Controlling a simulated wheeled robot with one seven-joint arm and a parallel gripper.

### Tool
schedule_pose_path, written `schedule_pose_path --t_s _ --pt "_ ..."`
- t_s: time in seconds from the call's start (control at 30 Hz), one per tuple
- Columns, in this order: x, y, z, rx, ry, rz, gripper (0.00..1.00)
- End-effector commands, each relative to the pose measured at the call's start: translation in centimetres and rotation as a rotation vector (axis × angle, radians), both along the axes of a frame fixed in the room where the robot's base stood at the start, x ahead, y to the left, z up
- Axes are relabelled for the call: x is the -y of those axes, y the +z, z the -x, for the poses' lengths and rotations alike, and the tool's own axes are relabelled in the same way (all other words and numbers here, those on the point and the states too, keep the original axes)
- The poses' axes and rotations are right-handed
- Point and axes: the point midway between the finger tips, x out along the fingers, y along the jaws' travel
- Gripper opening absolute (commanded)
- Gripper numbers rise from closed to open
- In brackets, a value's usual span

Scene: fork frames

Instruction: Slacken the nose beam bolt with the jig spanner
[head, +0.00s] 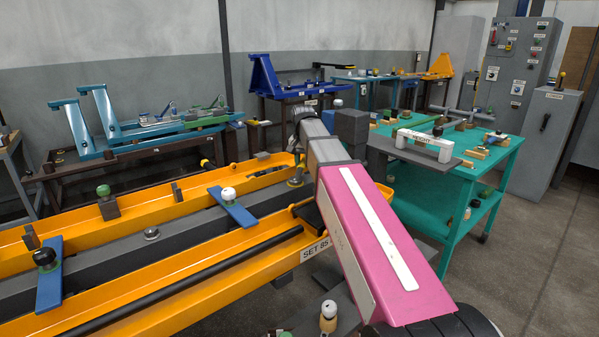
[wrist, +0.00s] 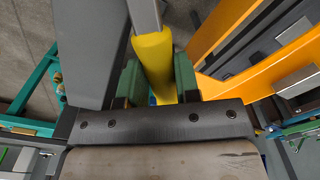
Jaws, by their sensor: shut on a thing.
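In the wrist view my gripper (wrist: 158,80) has its two green finger pads on either side of a thick yellow handle (wrist: 153,58) and is shut on it. A grey shaft runs up from this handle out of the picture; I take it to be the jig spanner, but its working end is out of view. In the head view my arm reaches over the near orange frame (head: 170,292), labelled "SET 85" in part. I cannot pick out the nose beam bolt for certain.
Blue straps (head: 232,208) with knobs cross the orange frame, and a dark bar (head: 190,285) lies along it. A teal table (head: 498,165) with a white "UPRIGHT" piece (head: 425,145) stands right of my arm. The floor (head: 540,260) at right is clear.

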Motion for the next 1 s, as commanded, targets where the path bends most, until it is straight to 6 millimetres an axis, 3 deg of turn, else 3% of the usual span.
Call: schedule_pose_path --t_s 0.03,0.1,1.0 --pt "0.0 0.0 0.0 0.0 0.0 0.0 0.14" --pt "0.0 0.0 0.0 0.0 0.0 0.0 0.0" --pt "-1.2 0.0 -0.3 0.0 0.108 0.0 0.0"
